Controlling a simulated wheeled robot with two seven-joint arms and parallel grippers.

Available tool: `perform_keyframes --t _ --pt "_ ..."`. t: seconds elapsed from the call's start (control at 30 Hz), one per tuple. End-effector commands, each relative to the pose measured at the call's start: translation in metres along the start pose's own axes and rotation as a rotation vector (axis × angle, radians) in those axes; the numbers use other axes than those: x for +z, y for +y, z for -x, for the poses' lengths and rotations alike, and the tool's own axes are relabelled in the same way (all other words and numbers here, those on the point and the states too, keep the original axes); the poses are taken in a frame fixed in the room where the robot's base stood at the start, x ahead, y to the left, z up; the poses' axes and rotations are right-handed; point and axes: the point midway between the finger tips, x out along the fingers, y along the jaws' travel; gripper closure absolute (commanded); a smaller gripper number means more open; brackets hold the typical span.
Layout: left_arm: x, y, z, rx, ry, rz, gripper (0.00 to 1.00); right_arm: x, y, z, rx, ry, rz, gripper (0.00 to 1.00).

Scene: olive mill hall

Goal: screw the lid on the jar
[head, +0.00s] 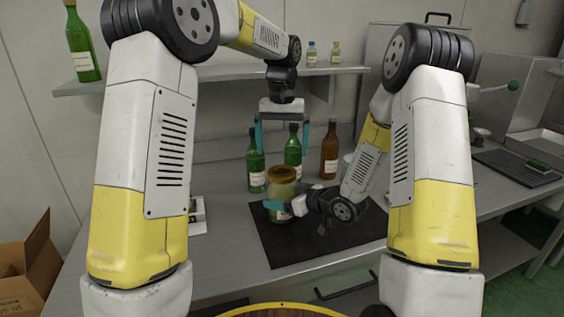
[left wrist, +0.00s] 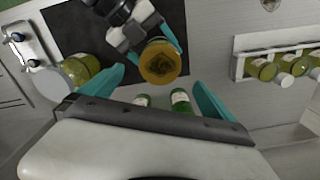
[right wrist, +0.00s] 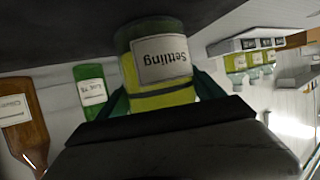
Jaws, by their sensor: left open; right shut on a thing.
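The jar (head: 281,205) is upright over the dark mat, with yellow-green contents and a label reading "Settling" in the right wrist view (right wrist: 162,62). A golden-brown lid (head: 283,173) appears to sit on its mouth; I cannot tell how tightly. The lid shows from above in the left wrist view (left wrist: 160,62). My right gripper (head: 283,206) is shut around the jar's side from the right. My left gripper (head: 282,136) is open and empty, pointing down above the lid, its fingers apart on either side and not touching it.
Green bottles (head: 293,150) and a brown bottle (head: 329,157) stand behind the jar. The dark mat (head: 290,246) has free room in front. A shelf (head: 220,74) with bottles runs above. A white rack of small bottles (left wrist: 240,62) is at the side.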

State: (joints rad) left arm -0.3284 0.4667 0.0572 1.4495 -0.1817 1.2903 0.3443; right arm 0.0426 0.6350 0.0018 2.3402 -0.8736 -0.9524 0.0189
Motion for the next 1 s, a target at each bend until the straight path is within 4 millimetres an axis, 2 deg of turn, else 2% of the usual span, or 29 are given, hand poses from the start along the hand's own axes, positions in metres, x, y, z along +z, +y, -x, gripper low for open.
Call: perform_keyframes --t 0.1,0.23,0.4,0.63,0.67,0.77,1.0 --pt "0.000 0.000 0.024 0.002 0.003 0.000 0.00 0.000 -0.001 0.000 -0.001 0.000 -0.001 1.00" --pt "-0.001 0.000 0.041 0.001 0.001 0.001 0.00 0.000 -0.001 0.000 -0.001 0.000 -0.001 1.00" --pt "0.000 0.000 0.050 0.001 0.000 0.000 0.00 0.000 -0.001 0.000 -0.001 0.000 -0.001 1.00" --pt "0.000 0.000 0.050 0.000 -0.001 0.001 0.00 0.000 -0.001 0.000 -0.001 0.000 -0.001 1.00" --pt "0.000 0.000 0.050 0.000 -0.001 0.001 0.00 0.000 -0.001 0.000 -0.001 0.000 -0.001 0.21" --pt "0.000 0.000 0.050 0.000 -0.001 0.001 0.00 0.000 -0.001 0.000 -0.001 0.000 -0.001 0.01" --pt "0.000 0.000 0.050 0.000 -0.001 0.001 0.00 0.000 0.000 0.001 0.000 0.000 0.000 0.00"
